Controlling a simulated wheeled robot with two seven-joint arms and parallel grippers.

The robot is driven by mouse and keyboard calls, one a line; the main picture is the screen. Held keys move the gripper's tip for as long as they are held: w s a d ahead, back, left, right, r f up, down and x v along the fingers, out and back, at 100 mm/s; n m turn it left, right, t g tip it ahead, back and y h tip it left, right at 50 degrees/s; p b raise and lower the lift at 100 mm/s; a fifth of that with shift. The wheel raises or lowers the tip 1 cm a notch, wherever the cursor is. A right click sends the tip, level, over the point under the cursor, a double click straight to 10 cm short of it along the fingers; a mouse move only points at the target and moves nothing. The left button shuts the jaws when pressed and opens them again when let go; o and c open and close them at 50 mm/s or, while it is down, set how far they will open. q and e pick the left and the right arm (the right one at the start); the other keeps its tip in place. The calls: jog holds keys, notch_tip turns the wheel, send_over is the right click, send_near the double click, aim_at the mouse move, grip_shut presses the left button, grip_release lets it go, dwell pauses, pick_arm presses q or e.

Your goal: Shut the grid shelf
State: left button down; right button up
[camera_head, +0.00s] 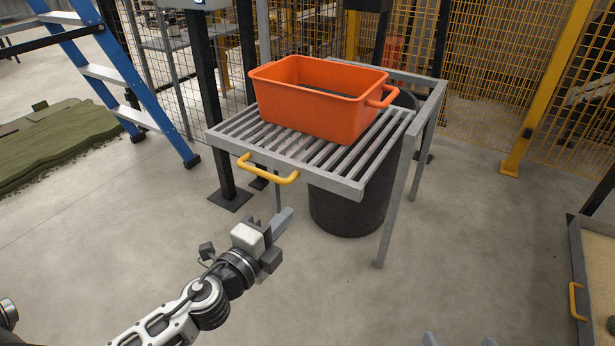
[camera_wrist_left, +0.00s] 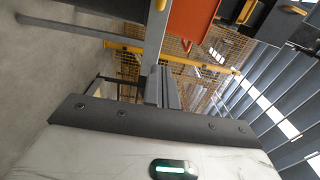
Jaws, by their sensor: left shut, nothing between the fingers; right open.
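The grid shelf (camera_head: 285,150) is a grey slatted shelf that juts out toward me from a grey metal frame (camera_head: 393,205). A yellow handle (camera_head: 268,169) sits on its front edge. An orange tub (camera_head: 310,107) stands on the slats and also shows in the left wrist view (camera_wrist_left: 188,28). My left gripper (camera_head: 284,220) is shut and empty, in front of and below the handle and apart from it. Its closed fingers show in the left wrist view (camera_wrist_left: 161,88). Only the fingertips of my right gripper (camera_head: 459,340) show at the bottom edge, apart and empty.
A black bin (camera_head: 345,208) stands under the shelf. A blue ladder (camera_head: 130,85) and green turf (camera_head: 55,140) are at the left. A sand-filled tray with a yellow handle (camera_head: 575,301) is at the right edge. Yellow mesh fencing (camera_head: 490,60) stands behind. The floor in front is clear.

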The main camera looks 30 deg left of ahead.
aim_at(321, 177)
pick_arm(q)
jog(key=w, duration=1.1)
jog(key=shift+w+d, duration=0.4)
